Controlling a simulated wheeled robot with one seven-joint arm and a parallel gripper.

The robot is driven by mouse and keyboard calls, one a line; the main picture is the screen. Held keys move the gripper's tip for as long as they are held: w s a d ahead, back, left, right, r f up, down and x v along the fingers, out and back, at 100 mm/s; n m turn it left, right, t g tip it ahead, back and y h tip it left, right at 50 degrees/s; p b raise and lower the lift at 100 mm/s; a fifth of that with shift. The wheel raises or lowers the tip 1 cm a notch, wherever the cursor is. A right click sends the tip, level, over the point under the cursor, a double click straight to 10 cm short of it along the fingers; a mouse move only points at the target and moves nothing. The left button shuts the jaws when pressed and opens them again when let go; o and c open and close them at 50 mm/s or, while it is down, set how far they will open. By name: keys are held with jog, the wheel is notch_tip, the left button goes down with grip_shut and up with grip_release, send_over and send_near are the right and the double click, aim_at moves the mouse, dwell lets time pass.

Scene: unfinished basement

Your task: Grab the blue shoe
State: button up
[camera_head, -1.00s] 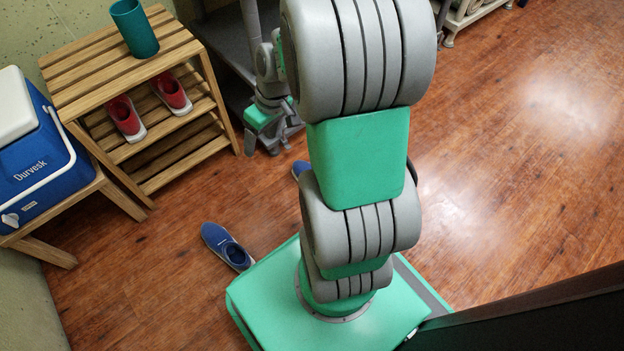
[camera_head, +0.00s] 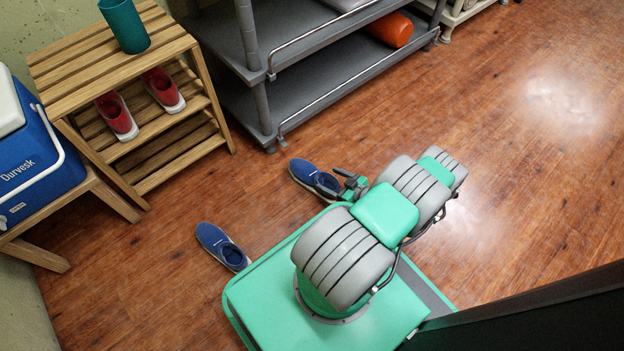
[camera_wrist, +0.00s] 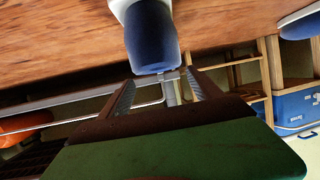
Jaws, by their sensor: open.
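Two blue shoes with pale soles lie on the wooden floor. The farther blue shoe (camera_head: 304,172) is beside the tip of my gripper (camera_head: 350,183); the other blue shoe (camera_head: 222,246) lies to the left of my base. In the wrist view, one blue shoe (camera_wrist: 152,40) is just beyond my open fingers (camera_wrist: 160,88), roughly centred between them, with nothing held. The other blue shoe (camera_wrist: 300,24) shows at the upper right edge there. Whether the fingertips touch the near shoe I cannot tell.
A wooden rack (camera_head: 165,138) holds red shoes (camera_head: 116,114) and a teal cup (camera_head: 124,26). A blue cooler (camera_head: 38,160) stands at the left. A grey shelf (camera_head: 225,60) with an orange roll (camera_head: 390,30) is behind the shoes. The floor at the right is clear.

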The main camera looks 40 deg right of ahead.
aim_at(317, 174)
jog(key=b+x, duration=0.2)
jog(key=x, duration=0.3)
jog(key=shift+w+a+f, duration=0.1)
jog(key=shift+w+f, duration=0.2)
jog(key=shift+r, duration=0.1)
grip_shut()
